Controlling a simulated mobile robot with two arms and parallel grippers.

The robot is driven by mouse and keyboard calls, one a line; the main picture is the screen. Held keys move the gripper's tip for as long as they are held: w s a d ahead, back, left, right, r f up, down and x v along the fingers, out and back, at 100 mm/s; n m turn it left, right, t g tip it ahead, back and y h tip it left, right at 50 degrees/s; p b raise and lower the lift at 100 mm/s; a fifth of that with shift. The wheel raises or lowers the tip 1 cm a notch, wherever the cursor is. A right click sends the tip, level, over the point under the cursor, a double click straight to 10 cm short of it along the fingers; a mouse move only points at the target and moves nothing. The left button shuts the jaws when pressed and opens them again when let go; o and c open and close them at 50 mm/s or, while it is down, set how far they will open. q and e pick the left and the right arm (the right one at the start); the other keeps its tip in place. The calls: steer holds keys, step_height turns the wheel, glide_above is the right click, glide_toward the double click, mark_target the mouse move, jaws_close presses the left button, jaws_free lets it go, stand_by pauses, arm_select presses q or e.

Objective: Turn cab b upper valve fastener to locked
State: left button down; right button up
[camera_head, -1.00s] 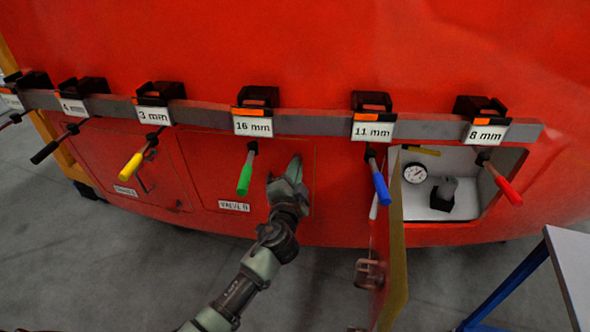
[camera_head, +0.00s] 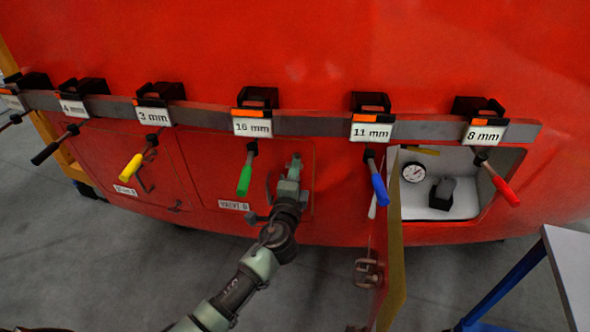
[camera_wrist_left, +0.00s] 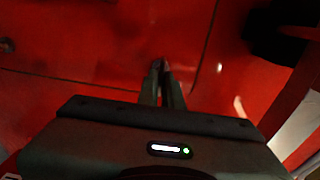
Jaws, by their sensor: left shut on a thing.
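The closed red valve hatch (camera_head: 215,180) carries a label (camera_head: 233,205) reading VALVE B. My left gripper (camera_head: 294,160) points up at the hatch's upper right part, right of the green-handled tool. In the left wrist view its two fingers (camera_wrist_left: 161,68) are close together at the red panel, near a hatch seam. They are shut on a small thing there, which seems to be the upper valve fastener. The fastener is mostly hidden by the fingertips, and I cannot tell its turn position. My right gripper is not in view.
A rail (camera_head: 320,124) with labelled tool holders runs above the hatch. The green tool (camera_head: 245,172) hangs left of my gripper and the blue tool (camera_head: 378,182) right of it. An open hatch door (camera_head: 392,240) sticks out at right, beside a compartment with a gauge (camera_head: 414,172).

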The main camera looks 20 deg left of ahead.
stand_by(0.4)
arm_select(q)
steer(key=c, duration=1.6)
jaws_free()
steer(key=s, duration=0.5)
steer(key=s+d+b, duration=0.1)
steer(key=s, duration=0.1)
steer(key=shift+s+d, duration=0.1)
steer(key=shift+s, duration=0.3)
